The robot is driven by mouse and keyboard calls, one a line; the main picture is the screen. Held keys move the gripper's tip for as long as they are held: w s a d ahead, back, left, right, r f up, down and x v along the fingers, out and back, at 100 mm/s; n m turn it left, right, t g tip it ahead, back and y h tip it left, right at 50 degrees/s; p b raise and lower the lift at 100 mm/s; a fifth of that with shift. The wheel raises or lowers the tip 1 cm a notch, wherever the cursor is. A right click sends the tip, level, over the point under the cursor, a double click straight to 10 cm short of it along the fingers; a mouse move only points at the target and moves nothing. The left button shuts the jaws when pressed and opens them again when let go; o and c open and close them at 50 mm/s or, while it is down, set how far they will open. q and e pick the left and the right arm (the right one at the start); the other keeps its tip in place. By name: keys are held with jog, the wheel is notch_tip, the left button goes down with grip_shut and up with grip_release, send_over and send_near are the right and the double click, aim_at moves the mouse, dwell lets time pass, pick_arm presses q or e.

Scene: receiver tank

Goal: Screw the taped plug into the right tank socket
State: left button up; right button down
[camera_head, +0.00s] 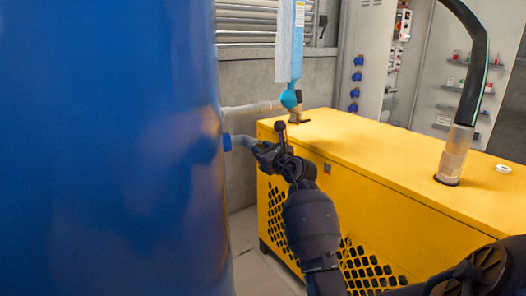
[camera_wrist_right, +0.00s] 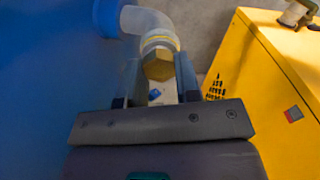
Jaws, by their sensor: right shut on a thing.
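The big blue tank (camera_head: 110,150) fills the left of the head view. A grey elbow pipe (camera_head: 243,141) comes out of its right side through a blue fitting; the elbow also shows in the right wrist view (camera_wrist_right: 148,20). A brass hex plug (camera_wrist_right: 158,65) sits at the elbow's open end, in line with it. A pale yellow band, perhaps the tape or rim, shows where they meet. My right gripper (camera_wrist_right: 159,82) is shut on the plug's hex head, one finger on each side; in the head view the gripper (camera_head: 262,150) hides the plug. My left gripper is not in view.
A yellow machine housing (camera_head: 400,165) stands close on the right, with a thick black hose (camera_head: 472,70) rising from it. A white ring (camera_head: 503,169) lies on its top. A light blue hanging piece (camera_head: 290,45) and another pipe (camera_head: 250,112) are behind the elbow.

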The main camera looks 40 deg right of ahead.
jog(key=m, duration=0.9)
jog(key=shift+w+m, duration=0.1)
jog(key=shift+m, duration=0.2)
jog(key=c, duration=0.8)
grip_release()
jog(key=shift+o, duration=0.2)
jog(key=s+p, duration=0.4)
jog(key=s, duration=0.3)
jog(key=shift+a, duration=0.4)
